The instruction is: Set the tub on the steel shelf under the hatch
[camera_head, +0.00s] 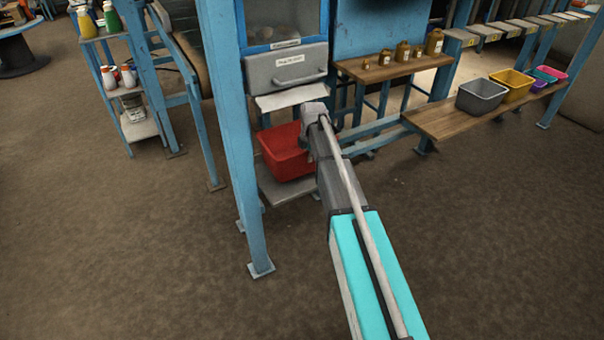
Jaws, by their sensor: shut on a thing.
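The red tub (281,158) is upright beneath the grey hatch (288,68), inside the blue frame. My gripper (312,122) is shut on the tub at its right side; the fingertips are mostly hidden behind my wrist. The grey steel shelf (283,193) shows below the tub, low between the frame's legs. The tub overlaps the shelf in the picture; I cannot tell whether its base touches it or hangs slightly above. My arm hides the tub's right end and the right part of the shelf.
A blue post (238,150) stands close left of the tub. A pale chute lip (290,98) juts out above it. On the right, a wooden bench (455,118) holds a grey tub (481,97), a yellow tub (511,84) and others. The front floor is clear.

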